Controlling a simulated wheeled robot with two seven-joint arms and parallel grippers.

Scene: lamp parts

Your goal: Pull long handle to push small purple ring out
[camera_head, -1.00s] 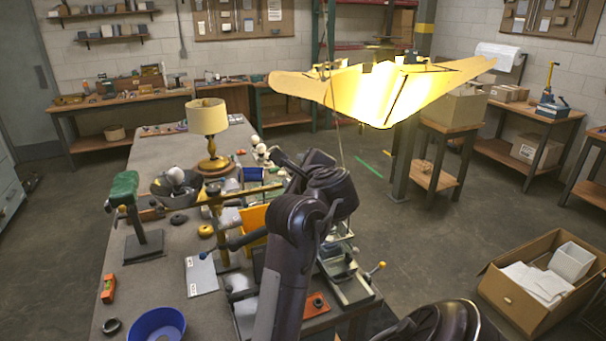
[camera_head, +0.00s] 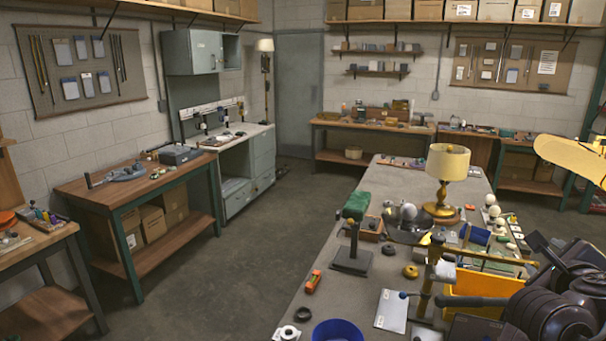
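Neither gripper's fingers can be seen. I cannot make out a small purple ring. A small dark ring (camera_head: 303,314) lies on the bench near the front.
A lamp (camera_head: 446,165) stands farther back. Open floor lies to the left.

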